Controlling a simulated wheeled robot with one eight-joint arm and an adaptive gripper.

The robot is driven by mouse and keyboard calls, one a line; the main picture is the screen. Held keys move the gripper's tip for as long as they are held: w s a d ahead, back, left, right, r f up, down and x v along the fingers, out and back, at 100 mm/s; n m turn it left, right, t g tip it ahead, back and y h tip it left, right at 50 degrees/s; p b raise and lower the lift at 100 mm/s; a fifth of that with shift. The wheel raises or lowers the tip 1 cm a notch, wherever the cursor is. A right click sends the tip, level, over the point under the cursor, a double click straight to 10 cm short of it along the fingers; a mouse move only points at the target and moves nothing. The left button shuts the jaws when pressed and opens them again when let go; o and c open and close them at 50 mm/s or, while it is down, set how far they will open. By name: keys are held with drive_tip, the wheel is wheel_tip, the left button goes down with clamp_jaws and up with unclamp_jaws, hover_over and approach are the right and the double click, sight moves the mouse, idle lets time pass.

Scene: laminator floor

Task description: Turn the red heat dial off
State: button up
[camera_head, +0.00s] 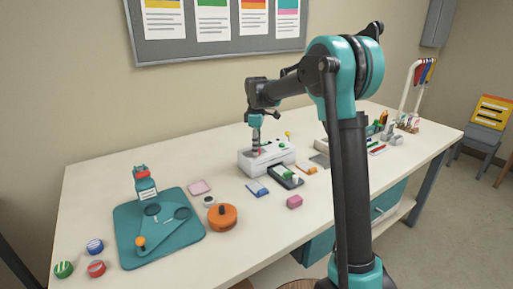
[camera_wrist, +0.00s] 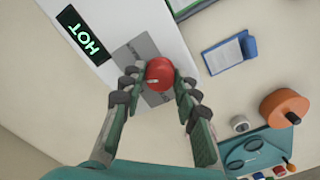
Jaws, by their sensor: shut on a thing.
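The red heat dial (camera_wrist: 160,74) sits on a grey plate (camera_wrist: 154,97) on the white laminator (camera_wrist: 77,36). A small pale mark shows on the dial near its left edge. A black display on the laminator reads "HOT" in green (camera_wrist: 83,39). My gripper (camera_wrist: 159,78) has its two fingers on either side of the dial, shut on it. In the head view my gripper (camera_head: 256,141) points down onto the laminator (camera_head: 279,159), and the dial there is mostly hidden by the fingers.
A blue card holder (camera_wrist: 229,52) lies beside the laminator.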

drive_tip(key=shift+n, duration=0.3)
drive_tip(key=o, duration=1.2)
drive_tip(key=shift+c, duration=0.2)
wheel_tip(320, 180, up, 12)
